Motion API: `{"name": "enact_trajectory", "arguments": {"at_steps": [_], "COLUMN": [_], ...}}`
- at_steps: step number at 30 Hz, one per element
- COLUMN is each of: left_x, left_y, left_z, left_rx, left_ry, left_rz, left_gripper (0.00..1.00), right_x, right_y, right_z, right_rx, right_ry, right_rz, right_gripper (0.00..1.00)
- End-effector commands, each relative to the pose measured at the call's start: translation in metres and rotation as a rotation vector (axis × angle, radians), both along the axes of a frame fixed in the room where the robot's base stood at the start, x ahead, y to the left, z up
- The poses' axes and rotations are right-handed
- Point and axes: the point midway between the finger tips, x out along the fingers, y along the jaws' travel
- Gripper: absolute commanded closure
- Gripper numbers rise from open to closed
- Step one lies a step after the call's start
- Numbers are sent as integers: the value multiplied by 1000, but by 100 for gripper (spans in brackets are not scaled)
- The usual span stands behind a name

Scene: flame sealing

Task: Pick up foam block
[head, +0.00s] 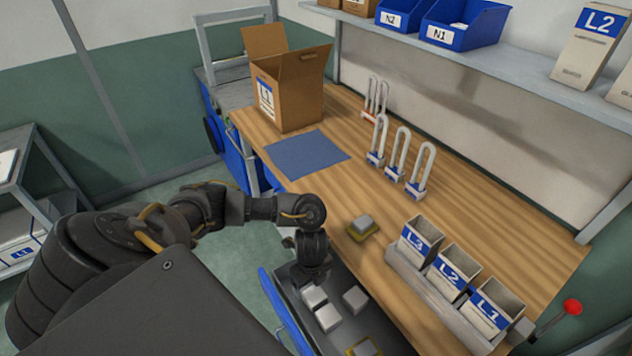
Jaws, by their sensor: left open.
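Several pale grey foam blocks lie in a dark tray (372,318) at the lower middle of the head view. One foam block (313,297) is right below my left gripper, another foam block (328,318) is just in front of it, and a third foam block (355,299) lies to the right. My left gripper (310,280) points down over the tray, close to the nearest block. It is open, though its fingers are dark and hard to make out. I cannot tell whether it touches the block. My right gripper is not in view.
A grey block on a yellow base (363,227) sits on the wooden bench (455,200). Labelled bins L3 (415,243), L2 (448,275) and L1 (487,310) stand right. Behind are an open cardboard box (300,95), blue mat (307,160) and upright shackles (400,155).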

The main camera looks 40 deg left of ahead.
Motion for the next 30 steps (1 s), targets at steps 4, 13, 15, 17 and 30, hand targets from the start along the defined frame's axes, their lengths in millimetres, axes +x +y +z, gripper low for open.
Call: {"name": "enact_trajectory", "arguments": {"at_steps": [4, 13, 15, 17, 30], "left_x": [0, 1, 2, 3, 6], "left_y": [-1, -4, -5, -7, -8], "left_z": [-24, -34, -42, -52, -82], "left_rx": [-1, -2, -1, 0, -1], "left_ry": [1, 1, 3, 3, -1], "left_rz": [1, -4, -3, -3, -7], "left_gripper": [20, 20, 20, 20, 20], "right_x": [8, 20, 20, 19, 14], "right_y": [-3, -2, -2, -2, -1], "right_z": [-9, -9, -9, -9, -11], "right_rx": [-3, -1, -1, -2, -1], "right_ry": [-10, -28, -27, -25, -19], "right_rz": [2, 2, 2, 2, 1], "right_gripper": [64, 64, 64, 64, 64]}}
